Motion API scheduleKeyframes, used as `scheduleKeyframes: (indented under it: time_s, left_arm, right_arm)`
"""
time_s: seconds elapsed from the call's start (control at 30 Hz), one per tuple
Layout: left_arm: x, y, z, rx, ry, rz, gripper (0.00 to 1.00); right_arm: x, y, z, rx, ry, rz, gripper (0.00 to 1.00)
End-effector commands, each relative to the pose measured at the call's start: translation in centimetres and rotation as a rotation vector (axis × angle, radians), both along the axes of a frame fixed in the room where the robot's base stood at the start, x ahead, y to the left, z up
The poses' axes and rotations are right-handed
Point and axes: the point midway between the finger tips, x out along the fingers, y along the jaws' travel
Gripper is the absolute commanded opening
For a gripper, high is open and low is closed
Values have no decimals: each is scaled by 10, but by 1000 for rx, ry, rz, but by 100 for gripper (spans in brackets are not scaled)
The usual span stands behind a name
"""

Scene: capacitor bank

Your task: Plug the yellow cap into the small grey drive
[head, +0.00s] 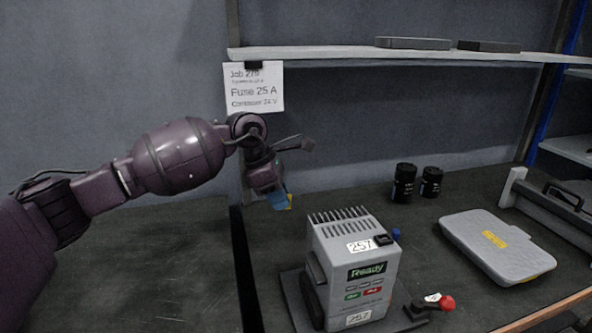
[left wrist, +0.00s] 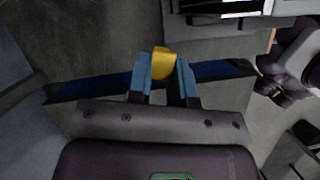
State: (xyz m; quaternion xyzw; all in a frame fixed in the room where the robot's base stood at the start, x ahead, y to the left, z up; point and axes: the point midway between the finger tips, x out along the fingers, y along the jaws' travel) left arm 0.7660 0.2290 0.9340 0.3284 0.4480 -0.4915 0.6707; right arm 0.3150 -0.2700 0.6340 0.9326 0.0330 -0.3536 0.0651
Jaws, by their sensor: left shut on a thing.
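The small grey drive (head: 335,242) stands upright on the bench in the head view, with a vented top, a Ready display and 257 labels. A small black part sits on its top right edge, with a blue knob beside it. My left gripper (head: 279,198) is in the air behind and to the left of the drive, apart from it. Its blue fingers are shut on the yellow cap (head: 289,204), mostly hidden in the head view. In the left wrist view the yellow cap (left wrist: 163,63) sits between the fingertips. My right gripper is not in view.
Two black cylinders (head: 404,183) stand at the back. A grey case (head: 495,246) lies on the right. A black part with a red knob (head: 447,303) lies right of the drive. A shelf (head: 340,54) runs above. The bench left of the dark gap is clear.

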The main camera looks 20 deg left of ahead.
Motion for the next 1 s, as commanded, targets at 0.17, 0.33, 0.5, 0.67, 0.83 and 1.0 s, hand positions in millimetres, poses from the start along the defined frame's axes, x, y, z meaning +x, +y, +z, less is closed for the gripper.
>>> scheduleKeyframes:
  time_s: [0.17,0.33,0.5,0.67,0.83,1.0]
  left_arm:
    - [-49,-12,-20,-1,4,-373,0]
    - [-100,-21,-36,-2,6,-761,0]
    - [-155,-25,-49,0,5,-1176,0]
    - [-204,-25,-58,-1,4,-1536,0]
    - [-237,-21,-61,0,3,-1786,0]
    - [-249,-20,-62,0,1,-1876,0]
  right_arm:
    - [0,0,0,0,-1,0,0]
    - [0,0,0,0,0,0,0]
    - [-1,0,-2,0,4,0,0]
    - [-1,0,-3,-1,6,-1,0]
    - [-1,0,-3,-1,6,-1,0]
    - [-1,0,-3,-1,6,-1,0]
